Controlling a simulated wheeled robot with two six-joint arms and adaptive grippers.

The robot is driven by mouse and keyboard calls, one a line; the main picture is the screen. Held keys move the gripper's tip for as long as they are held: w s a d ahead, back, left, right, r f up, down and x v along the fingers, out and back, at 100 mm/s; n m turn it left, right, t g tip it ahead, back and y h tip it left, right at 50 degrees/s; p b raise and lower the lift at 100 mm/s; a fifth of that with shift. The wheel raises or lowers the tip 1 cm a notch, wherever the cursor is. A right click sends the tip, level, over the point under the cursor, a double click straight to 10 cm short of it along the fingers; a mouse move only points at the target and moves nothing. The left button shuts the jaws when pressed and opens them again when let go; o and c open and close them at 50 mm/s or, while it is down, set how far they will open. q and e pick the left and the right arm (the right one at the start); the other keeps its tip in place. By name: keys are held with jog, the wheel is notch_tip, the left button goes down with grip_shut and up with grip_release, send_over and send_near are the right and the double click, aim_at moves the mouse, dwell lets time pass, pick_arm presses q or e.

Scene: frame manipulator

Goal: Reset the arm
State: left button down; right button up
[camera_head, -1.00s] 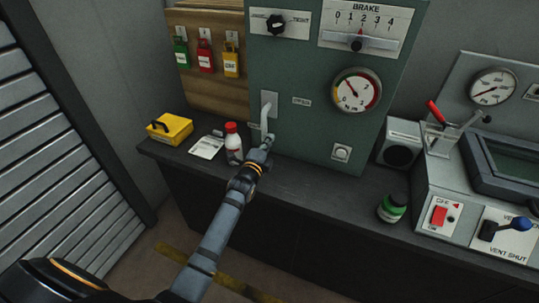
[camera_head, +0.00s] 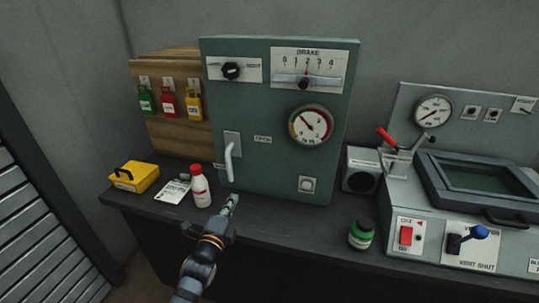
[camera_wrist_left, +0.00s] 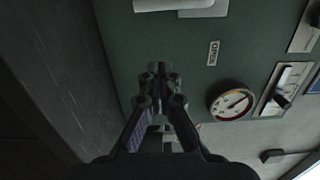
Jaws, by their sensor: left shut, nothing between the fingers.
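My left gripper (camera_head: 231,204) is shut and empty. It is in front of the lower part of the green cabinet (camera_head: 270,160), just above the dark bench, to the right of the white bottle with a red cap (camera_head: 200,187). In the left wrist view the closed fingers (camera_wrist_left: 158,72) point along the green cabinet face, with the white handle (camera_wrist_left: 160,5) at the top edge and the OPEN label (camera_wrist_left: 213,53) to their right. In the head view the white handle (camera_head: 229,162) hangs down, apart from the gripper. My right gripper is not in view.
A yellow box (camera_head: 134,177) and a paper card (camera_head: 173,191) lie at the left of the bench. The bench (camera_head: 285,213) between gripper and green bottle is clear.

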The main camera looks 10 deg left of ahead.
pick_arm(q)
jog(key=s+f+n+g, duration=0.7)
jog(key=s+f+n, duration=0.15)
jog(key=s, duration=0.45)
jog(key=s+f+n+g, duration=0.7)
jog(key=s+n+g, duration=0.15)
jog(key=s, duration=0.35)
notch_tip(320, 180, down, 26)
jog(key=s+a+r, duration=0.1)
jog(key=s+a, duration=0.1)
jog(key=s, duration=0.1)
jog(key=s+a+f+g, duration=0.1)
jog(key=s+f, duration=1.5)
jog(key=s, duration=0.2)
jog(key=shift+a+f+n, duration=0.3)
jog(key=shift+f, duration=0.05)
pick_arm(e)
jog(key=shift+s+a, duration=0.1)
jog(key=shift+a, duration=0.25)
